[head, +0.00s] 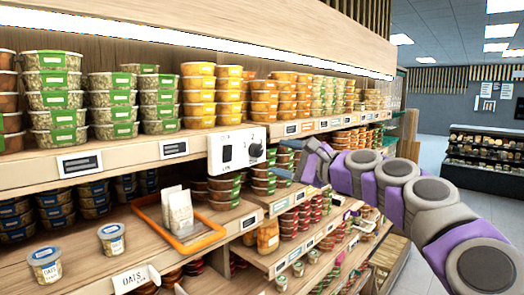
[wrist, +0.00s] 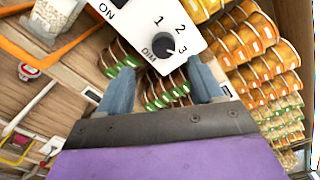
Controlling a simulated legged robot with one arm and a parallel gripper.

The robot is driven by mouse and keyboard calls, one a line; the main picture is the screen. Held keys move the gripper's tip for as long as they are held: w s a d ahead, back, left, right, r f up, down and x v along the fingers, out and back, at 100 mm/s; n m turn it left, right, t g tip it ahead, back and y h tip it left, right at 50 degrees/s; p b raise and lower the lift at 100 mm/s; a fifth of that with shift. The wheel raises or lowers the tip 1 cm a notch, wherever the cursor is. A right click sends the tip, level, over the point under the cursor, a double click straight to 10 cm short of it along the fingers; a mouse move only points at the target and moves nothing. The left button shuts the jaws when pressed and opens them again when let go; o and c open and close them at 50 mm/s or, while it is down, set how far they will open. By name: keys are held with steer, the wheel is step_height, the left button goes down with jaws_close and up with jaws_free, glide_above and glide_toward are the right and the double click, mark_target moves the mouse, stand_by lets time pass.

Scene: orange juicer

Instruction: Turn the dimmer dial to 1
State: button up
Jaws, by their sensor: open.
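The white control box (head: 238,150) is mounted on the front edge of the shelf in the head view. It carries a rocker switch (head: 227,152) on the left and the dark round dimmer dial (head: 256,149) on the right. In the wrist view the dial (wrist: 163,45) has the marks 1, 2, 3 and DIM around it; I cannot make out its pointer setting clearly. My gripper (wrist: 160,88) is open and empty, with its two blue fingers apart. The dial appears beyond the gap between the fingertips, apart from them. In the head view my arm reaches in from the right.
An orange-rimmed tray (head: 197,244) with white packets (head: 180,212) sits on the shelf below the box. Stacked tubs (head: 199,95) fill the shelf above. Small tubs (head: 263,180) stand behind and below the box. The aisle on the right is open floor.

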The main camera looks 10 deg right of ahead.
mark_target(260, 152)
steer(key=x, duration=0.3)
steer(key=p+x, duration=0.1)
steer(key=x, duration=0.1)
steer(key=shift+w, duration=0.55)
steer(key=shift+w+a, duration=0.1)
steer(key=shift+w, duration=0.65)
steer(key=shift+a, duration=0.75)
steer(key=shift+c, duration=1.3)
steer(key=shift+w+d, duration=0.1)
steer(key=shift+d, duration=0.15)
steer(key=c, duration=0.5)
steer(key=shift+c, duration=1.4)
